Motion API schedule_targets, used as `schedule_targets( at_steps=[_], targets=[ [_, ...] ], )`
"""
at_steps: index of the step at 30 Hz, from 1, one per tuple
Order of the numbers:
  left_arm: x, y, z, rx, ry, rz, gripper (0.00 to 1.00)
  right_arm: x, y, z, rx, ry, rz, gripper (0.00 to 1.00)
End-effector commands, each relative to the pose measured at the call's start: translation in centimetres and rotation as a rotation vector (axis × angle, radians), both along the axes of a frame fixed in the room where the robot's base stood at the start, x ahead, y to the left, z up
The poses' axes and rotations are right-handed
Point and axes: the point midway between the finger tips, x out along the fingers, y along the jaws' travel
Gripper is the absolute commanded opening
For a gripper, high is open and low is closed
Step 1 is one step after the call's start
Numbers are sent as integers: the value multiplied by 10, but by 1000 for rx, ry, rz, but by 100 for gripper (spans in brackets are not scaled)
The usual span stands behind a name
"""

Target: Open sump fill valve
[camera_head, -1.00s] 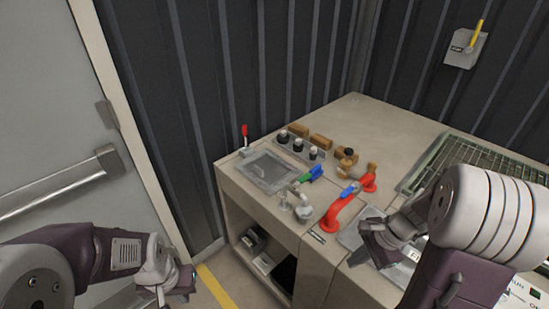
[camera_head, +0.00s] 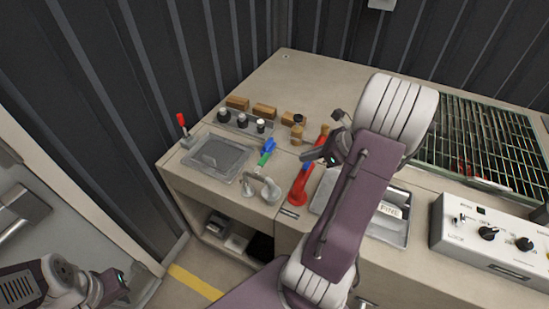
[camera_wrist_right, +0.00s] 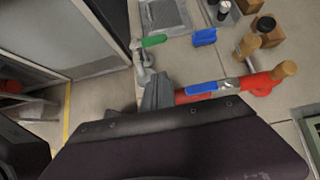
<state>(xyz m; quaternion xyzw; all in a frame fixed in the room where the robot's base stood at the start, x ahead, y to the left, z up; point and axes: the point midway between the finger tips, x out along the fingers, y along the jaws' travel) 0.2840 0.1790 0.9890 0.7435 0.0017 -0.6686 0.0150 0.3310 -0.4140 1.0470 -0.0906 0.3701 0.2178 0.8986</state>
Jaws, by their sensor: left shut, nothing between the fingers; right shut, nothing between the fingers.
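A red pipe (camera_head: 300,184) stands on the worktop, and a blue lever (camera_wrist_right: 208,88) on it shows in the right wrist view. Left of it are a grey metal tap (camera_head: 270,190) with a green lever (camera_head: 264,158) and a blue lever (camera_head: 268,145). No readable label tells which is the sump fill valve. My right gripper (camera_head: 315,156) is shut and empty, over the red pipe's far end; in the right wrist view its grey fingers (camera_wrist_right: 157,92) are beside the red pipe's left end. I cannot tell whether they touch. My left gripper (camera_head: 115,286) is shut and empty, low beside the door.
A sink (camera_head: 217,157), a red-handled lever (camera_head: 183,124), black knobs and wooden blocks (camera_head: 264,111) lie behind the valves. A metal tray (camera_head: 390,232) is partly behind my right arm. A grate (camera_head: 480,140) and a control box (camera_head: 490,238) are at right.

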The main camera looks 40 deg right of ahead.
Motion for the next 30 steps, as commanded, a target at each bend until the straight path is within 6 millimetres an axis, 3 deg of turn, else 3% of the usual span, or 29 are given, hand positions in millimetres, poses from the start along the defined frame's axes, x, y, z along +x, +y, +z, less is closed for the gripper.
schedule_targets(
  at_steps=[14,21,30],
  targets=[
    [0,0,-10,0,0,0,0,61,34,-71,2,3,6,0],
    [0,0,-2,0,0,0,0,90,47,-66,-1,2,3,0],
    [0,0,-2,0,0,0,0,95,50,-67,0,1,1,0]
  ],
)
